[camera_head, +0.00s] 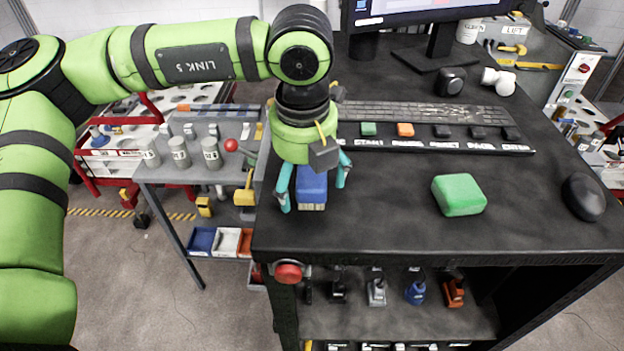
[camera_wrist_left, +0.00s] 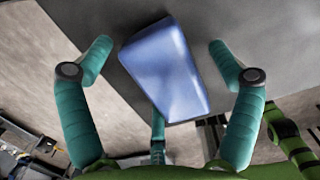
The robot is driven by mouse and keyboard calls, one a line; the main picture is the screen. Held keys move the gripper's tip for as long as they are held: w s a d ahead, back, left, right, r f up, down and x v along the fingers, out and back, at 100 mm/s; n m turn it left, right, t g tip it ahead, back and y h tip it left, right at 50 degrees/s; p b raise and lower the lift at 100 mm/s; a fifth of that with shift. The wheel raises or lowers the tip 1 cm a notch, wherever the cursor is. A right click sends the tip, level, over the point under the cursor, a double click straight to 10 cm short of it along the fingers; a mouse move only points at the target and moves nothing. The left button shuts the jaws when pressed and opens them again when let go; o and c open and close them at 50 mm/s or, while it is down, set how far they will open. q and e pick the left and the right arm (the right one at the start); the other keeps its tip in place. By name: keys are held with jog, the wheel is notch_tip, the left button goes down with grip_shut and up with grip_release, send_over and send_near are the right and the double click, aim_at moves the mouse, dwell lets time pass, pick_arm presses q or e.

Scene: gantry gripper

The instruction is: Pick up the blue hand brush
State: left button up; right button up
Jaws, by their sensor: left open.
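The blue hand brush (camera_head: 311,187) lies on the dark tabletop near its left front corner, with pale bristles showing at its front end. In the left wrist view the blue brush (camera_wrist_left: 165,70) is a smooth rounded block between the fingers. My left gripper (camera_head: 313,197) is above the brush with its teal fingers spread on either side of it. In the left wrist view the open left gripper (camera_wrist_left: 160,75) shows gaps between the fingers and the brush. My right gripper is not in view.
A green block (camera_head: 459,195) and a black mouse (camera_head: 584,197) are on the dark table (camera_head: 390,225) to the right. A long keyboard-like strip (camera_head: 430,135) lies behind. A red button (camera_head: 288,273) is on the table's front edge. The tabletop between brush and green block is clear.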

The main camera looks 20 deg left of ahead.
aim_at(306, 168)
pick_arm(q)
jog(key=c, duration=1.3)
jog(key=shift+r+p, duration=0.35)
jog(key=shift+p, duration=0.45)
jog(key=shift+w+r+b, duration=0.1)
jog(key=shift+b, duration=0.25)
notch_tip(306, 168, up, 3)
jog(key=shift+r+b, duration=0.15)
jog(key=shift+b, duration=0.9)
jog(key=d+r+b, duration=0.2)
jog(key=d+r, duration=0.5)
jog(key=d, duration=0.4)
jog(key=shift+s+d+r+b, duration=0.15)
jog(key=shift+s+d+b, duration=0.1)
jog(key=shift+d+b, duration=0.15)
